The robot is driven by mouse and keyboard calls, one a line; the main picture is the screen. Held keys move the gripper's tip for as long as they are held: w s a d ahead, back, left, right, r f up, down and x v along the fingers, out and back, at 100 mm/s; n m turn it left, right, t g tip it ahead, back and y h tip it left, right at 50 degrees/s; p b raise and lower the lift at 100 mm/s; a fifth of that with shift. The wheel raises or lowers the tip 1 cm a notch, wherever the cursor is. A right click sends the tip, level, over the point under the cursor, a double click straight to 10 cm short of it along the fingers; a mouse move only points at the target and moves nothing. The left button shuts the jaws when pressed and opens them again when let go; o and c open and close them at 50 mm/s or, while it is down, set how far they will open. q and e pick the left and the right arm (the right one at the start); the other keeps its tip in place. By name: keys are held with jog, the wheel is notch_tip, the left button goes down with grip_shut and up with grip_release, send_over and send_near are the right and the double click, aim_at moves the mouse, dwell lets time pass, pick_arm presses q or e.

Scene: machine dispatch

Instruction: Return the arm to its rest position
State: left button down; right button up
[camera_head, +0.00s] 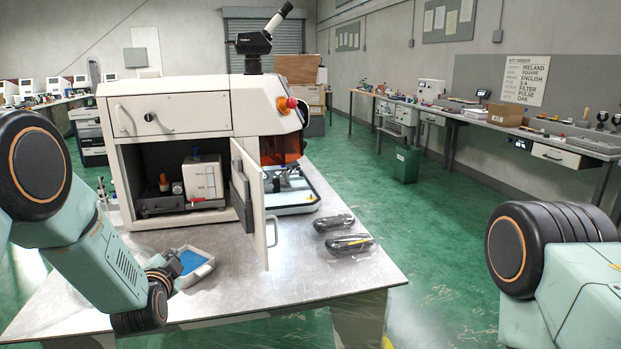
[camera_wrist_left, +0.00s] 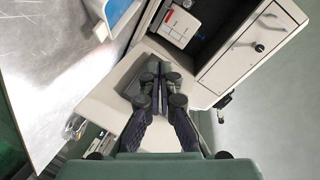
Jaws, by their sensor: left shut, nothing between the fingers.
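My left arm comes in from the left in the head view and reaches down over the table's left part. My left gripper (camera_head: 172,266) is shut and empty, seen beside a small white tray with a blue inside (camera_head: 194,268). In the left wrist view the gripper's fingers (camera_wrist_left: 160,72) are together, with nothing between them, in front of the white machine. My right arm shows only as a large joint at the right edge of the head view; its gripper is not in view.
A white machine (camera_head: 172,108) stands on the metal table (camera_head: 245,285). Its lower door (camera_head: 250,200) hangs open toward the front, right of the tray. Two dark wrapped packs (camera_head: 348,243) lie at the right. Green floor is clear beyond the table's right edge.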

pick_arm(q)
jog(key=s+d+f+n+g+h+b, duration=0.1)
jog(key=s+d+f+n+g+b, duration=0.2)
jog(key=s+f, duration=0.9)
jog(key=s+d+f+n+g+h+b, duration=0.1)
jog(key=s+d+f+n+g+h, duration=0.3)
jog(key=s+f, duration=0.75)
jog(key=s+f+n+g+b, duration=0.1)
jog(key=s+f+g+b, duration=0.2)
jog(key=s, duration=1)
jog(key=s+d+f+n+g+y+b, duration=0.1)
jog(key=s+f+g, duration=0.4)
jog(key=s, duration=0.8)
notch_tip(320, 180, down, 2)
jog(key=shift+s+f+n+y+b, duration=0.2)
jog(key=shift+s+n+y+b, duration=0.1)
jog(key=shift+b, duration=0.6)
jog(key=shift+d, duration=0.2)
jog(key=shift+a, duration=0.1)
